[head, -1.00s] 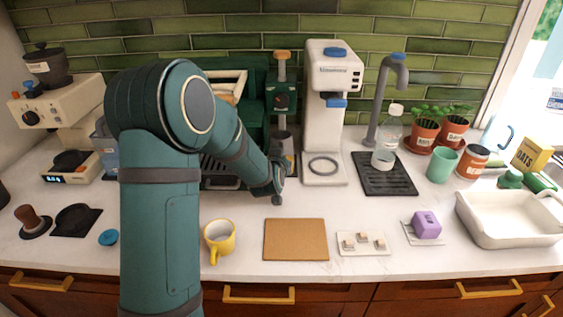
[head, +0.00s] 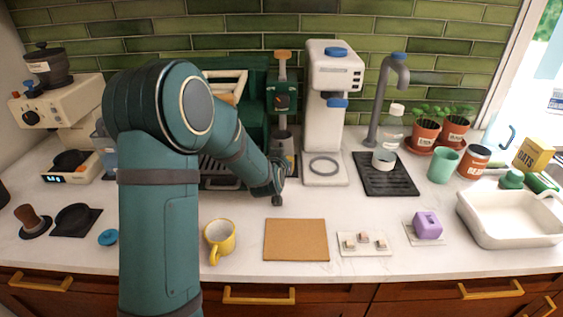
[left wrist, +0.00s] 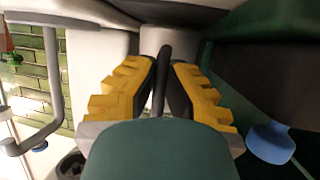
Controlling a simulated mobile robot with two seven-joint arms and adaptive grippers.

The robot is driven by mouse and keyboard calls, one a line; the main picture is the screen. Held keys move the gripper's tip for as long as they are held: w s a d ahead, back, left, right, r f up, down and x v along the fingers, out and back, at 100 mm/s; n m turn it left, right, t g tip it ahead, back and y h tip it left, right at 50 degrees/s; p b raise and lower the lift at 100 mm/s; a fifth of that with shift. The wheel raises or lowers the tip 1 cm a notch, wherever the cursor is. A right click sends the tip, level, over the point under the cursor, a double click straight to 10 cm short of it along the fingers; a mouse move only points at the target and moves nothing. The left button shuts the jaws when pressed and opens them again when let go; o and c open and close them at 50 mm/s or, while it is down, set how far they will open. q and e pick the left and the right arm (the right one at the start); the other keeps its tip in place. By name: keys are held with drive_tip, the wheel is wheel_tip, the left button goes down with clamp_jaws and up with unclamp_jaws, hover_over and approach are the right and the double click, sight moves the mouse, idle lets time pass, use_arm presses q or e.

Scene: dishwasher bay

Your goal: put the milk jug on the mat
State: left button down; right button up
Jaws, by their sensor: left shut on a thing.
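The mat is probably the flat brown cork rectangle (head: 296,240) at the front middle of the counter, with nothing on it. My left gripper (left wrist: 163,75) shows in the left wrist view, with yellow ridged fingers shut on a thin dark upright handle (left wrist: 164,55). A pale grey rounded body (left wrist: 180,38) behind the handle is likely the milk jug, mostly hidden by the fingers. In the head view my left arm bends toward the coffee machines, and I cannot make out its fingers or the jug clearly. My right gripper is not in view.
A yellow mug (head: 219,238) stands left of the mat. A small white tray (head: 364,243) with several pieces lies to its right. A white machine (head: 328,115) and a dark drip tray (head: 385,174) stand behind. The counter just behind the mat is clear.

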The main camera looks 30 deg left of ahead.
use_arm(q)
drive_tip(key=shift+f+b, duration=0.3)
drive_tip(key=shift+f, duration=0.05)
idle(0.6)
drive_tip(key=c, duration=1.1)
unclamp_jaws()
drive_tip(key=shift+o, duration=0.2)
drive_tip(key=shift+s, duration=0.1)
drive_tip(key=v, duration=1.2)
